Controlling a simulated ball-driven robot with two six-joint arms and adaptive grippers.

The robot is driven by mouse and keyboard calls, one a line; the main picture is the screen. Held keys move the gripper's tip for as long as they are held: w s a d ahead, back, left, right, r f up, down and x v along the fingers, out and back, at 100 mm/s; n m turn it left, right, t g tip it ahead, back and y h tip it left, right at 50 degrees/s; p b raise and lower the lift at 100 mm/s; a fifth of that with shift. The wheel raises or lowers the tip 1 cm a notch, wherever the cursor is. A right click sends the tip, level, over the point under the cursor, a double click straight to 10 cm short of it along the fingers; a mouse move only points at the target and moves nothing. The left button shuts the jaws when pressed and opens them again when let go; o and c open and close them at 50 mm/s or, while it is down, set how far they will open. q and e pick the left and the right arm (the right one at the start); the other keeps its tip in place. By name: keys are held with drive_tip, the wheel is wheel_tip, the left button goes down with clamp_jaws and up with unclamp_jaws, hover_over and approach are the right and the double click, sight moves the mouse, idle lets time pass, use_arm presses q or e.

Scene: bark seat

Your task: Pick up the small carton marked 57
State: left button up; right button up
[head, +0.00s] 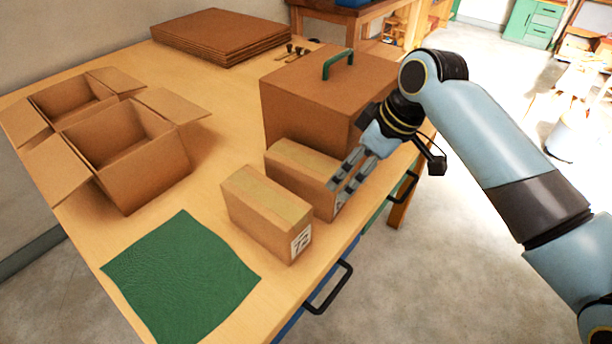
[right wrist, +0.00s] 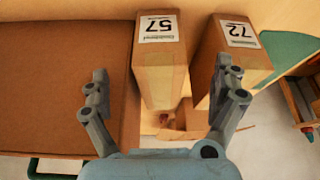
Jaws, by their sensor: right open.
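The small carton marked 57 (head: 296,168) stands on the workbench between a similar carton and a large box. Its label is mostly hidden behind my gripper in the head view. In the right wrist view the 57 carton (right wrist: 160,80) shows its label and lies between the two fingers. My right gripper (head: 337,187) is open and empty, at the label end of this carton. In the right wrist view the right gripper (right wrist: 163,72) has one finger before the large box and one before the carton marked 72. Contact cannot be told. My left gripper is out of view.
The carton marked 72 (head: 262,212) stands close by, with a narrow gap. The large brown box (head: 315,85) with a green handle stands behind. A green cloth (head: 180,275), open cartons (head: 130,160) and stacked flat cardboard (head: 220,35) lie on the bench (head: 215,135).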

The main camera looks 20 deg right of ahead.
sight(343, 183)
drive_tip(key=shift+x, duration=0.75)
drive_tip(key=x, duration=0.5)
drive_tip(key=shift+s+d+p, duration=0.1)
drive_tip(key=shift+d+p, duration=0.05)
drive_tip(key=shift+p, duration=0.2)
drive_tip(key=c, duration=1.5)
drive_tip(key=shift+r, duration=0.1)
